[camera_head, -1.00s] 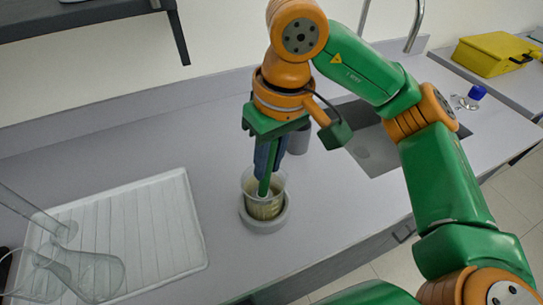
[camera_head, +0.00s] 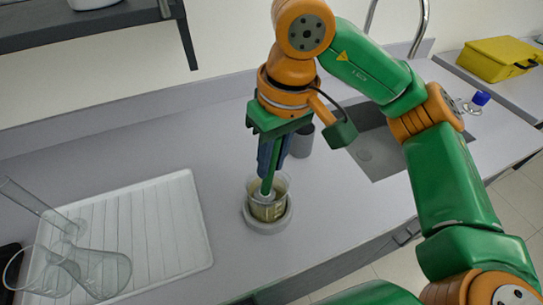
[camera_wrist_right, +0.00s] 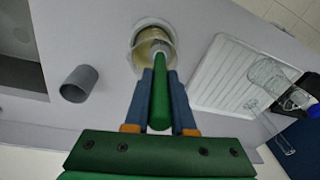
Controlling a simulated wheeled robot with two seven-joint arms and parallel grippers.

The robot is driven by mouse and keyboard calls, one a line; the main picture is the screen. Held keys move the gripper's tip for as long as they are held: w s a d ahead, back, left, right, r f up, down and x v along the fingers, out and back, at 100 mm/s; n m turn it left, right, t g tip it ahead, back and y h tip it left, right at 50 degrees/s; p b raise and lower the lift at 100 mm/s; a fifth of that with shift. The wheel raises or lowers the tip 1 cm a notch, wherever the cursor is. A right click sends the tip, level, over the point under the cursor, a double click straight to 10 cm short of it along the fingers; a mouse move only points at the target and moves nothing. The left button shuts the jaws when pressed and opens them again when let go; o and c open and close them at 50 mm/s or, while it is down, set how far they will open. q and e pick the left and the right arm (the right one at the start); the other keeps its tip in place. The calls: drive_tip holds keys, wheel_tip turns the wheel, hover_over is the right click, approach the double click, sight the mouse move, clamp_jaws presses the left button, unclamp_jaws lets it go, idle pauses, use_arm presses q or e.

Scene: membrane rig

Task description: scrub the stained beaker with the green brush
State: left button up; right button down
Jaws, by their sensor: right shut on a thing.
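The stained beaker (camera_head: 268,207) stands upright in a round grey holder (camera_head: 267,222) on the counter, with a brownish film on its glass. It also shows in the right wrist view (camera_wrist_right: 153,44). My right gripper (camera_head: 270,168) is above the beaker, pointing down, shut on the handle of the green brush (camera_head: 266,186). The brush handle also shows in the right wrist view (camera_wrist_right: 160,95), between the blue fingers. The brush's lower end is inside the beaker; its pale head is only partly visible. My left gripper is not in view.
A white ribbed drying tray (camera_head: 150,235) at left carries clear glassware (camera_head: 95,270). A grey cup (camera_head: 302,142) stands behind the beaker, near the sink (camera_head: 375,150). A yellow case (camera_head: 500,57) and a blue-capped item (camera_head: 480,99) are at the far right.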

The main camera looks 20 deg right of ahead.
wheel_tip(320, 180, down, 2)
drive_tip(key=shift+f+b, duration=0.1)
drive_tip(key=shift+b, duration=0.5)
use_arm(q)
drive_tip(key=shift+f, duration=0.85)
use_arm(e)
drive_tip(key=shift+r, duration=0.2)
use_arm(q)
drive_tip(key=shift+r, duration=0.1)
use_arm(e)
drive_tip(key=shift+w+d, duration=0.25)
drive_tip(key=shift+d, duration=0.4)
